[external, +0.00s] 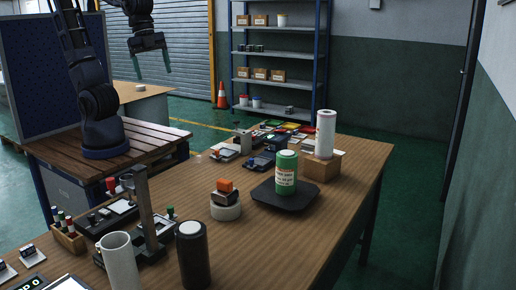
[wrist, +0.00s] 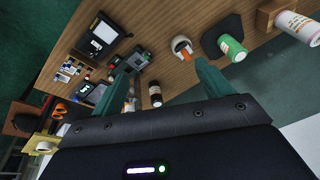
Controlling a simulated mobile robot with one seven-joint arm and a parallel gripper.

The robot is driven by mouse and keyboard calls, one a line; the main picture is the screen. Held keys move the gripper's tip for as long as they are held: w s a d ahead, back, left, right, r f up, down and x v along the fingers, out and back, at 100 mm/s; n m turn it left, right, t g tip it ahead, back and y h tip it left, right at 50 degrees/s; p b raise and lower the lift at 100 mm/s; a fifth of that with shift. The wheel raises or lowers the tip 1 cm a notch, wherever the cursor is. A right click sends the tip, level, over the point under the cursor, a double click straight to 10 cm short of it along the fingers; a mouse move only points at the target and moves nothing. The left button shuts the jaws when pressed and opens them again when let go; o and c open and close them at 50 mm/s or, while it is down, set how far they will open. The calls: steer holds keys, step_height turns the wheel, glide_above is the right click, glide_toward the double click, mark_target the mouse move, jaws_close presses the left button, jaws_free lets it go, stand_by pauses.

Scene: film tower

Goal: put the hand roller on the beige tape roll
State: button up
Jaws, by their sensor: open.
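The beige tape roll (external: 225,211) lies flat near the middle of the table; it also shows in the wrist view (wrist: 180,42). A small orange and dark item (external: 224,186) is stacked on top of it, and its orange part shows in the wrist view (wrist: 186,55). This may be the hand roller, but its shape is too small to tell for certain. My gripper (external: 152,66) is raised at the upper left, well away from the tape roll. Its fingers (wrist: 161,70) are apart with nothing between them.
A green bottle (external: 287,172) stands on a black pad (external: 270,197) right of the tape roll. A white roll (external: 325,134) stands on a wooden block (external: 320,166) behind. A black cylinder (external: 192,256) and white tube (external: 118,262) stand in front. Devices crowd the table's left side.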

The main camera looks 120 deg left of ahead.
steer(key=s+r+n+t, duration=0.1)
steer(key=s+n, duration=0.4)
steer(key=s, duration=0.7)
steer(key=shift+s+a+r+t, duration=0.15)
steer(key=shift+a+r+t, duration=0.1)
steer(key=shift+r+t, duration=0.1)
